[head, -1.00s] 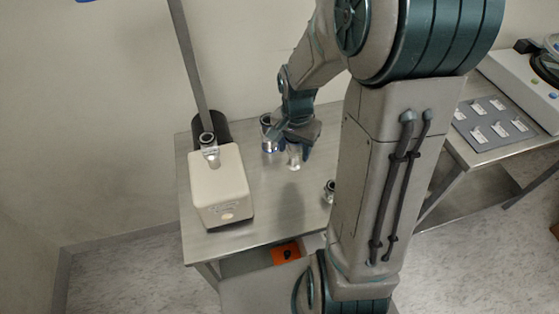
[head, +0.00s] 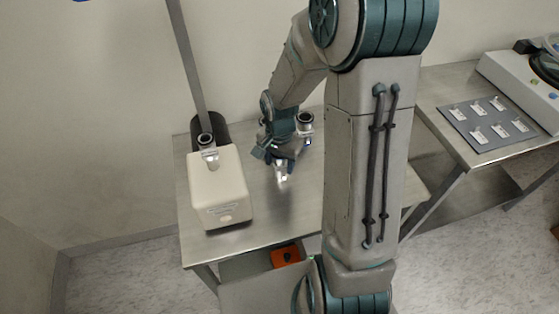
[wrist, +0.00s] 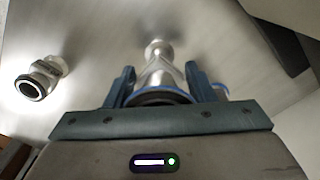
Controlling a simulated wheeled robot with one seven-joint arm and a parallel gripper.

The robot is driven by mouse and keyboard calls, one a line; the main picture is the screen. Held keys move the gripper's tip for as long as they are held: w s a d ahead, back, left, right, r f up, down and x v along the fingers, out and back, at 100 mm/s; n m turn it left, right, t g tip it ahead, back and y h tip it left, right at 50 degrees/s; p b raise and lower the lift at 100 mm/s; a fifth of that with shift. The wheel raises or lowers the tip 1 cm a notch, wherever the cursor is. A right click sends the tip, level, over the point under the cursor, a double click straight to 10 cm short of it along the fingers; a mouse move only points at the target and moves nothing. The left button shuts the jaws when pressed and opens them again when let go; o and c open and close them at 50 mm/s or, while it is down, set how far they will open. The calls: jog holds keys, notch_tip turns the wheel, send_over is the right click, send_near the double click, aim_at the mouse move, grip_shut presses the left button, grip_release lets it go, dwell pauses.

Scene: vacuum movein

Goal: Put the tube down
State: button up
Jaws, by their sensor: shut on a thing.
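My gripper (head: 280,157) is shut on the tube, over the steel table. The tube (head: 282,174) shows in the head view as a short bright piece below the fingers. In the wrist view, the tube (wrist: 158,68) sits between the two fingers (wrist: 162,88), with a dark ring and blue rim near the palm and a shiny narrower body ending in a small round metal end. Its far end is close to the table top (wrist: 100,35); I cannot tell whether it touches. The upper part of the tube is hidden by my gripper in the head view.
A metal fitting with a dark ring (wrist: 38,80) is on the table to the left in the wrist view. A white box (head: 218,190) with a ringed fitting (head: 207,145) on top stands at the table's left. An orange item (head: 286,256) lies below the front edge. The front middle is clear.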

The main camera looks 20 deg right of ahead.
jog(key=o, duration=1)
jog(key=shift+o, duration=0.2)
notch_tip(320, 180, up, 11)
jog(key=shift+r+p, duration=0.2)
jog(key=shift+p, duration=0.8)
jog(key=shift+s+r, duration=0.15)
jog(key=shift+r, duration=0.45)
jog(key=s+r+n+t, duration=0.1)
jog(key=s+r+n, duration=0.2)
jog(key=s, duration=0.3)
jog(key=s+r+n+t, duration=0.1)
jog(key=s+r+n, duration=0.2)
jog(key=s+n, duration=0.3)
jog(key=shift+s+a+r, duration=0.15)
jog(key=shift+s, duration=0.65)
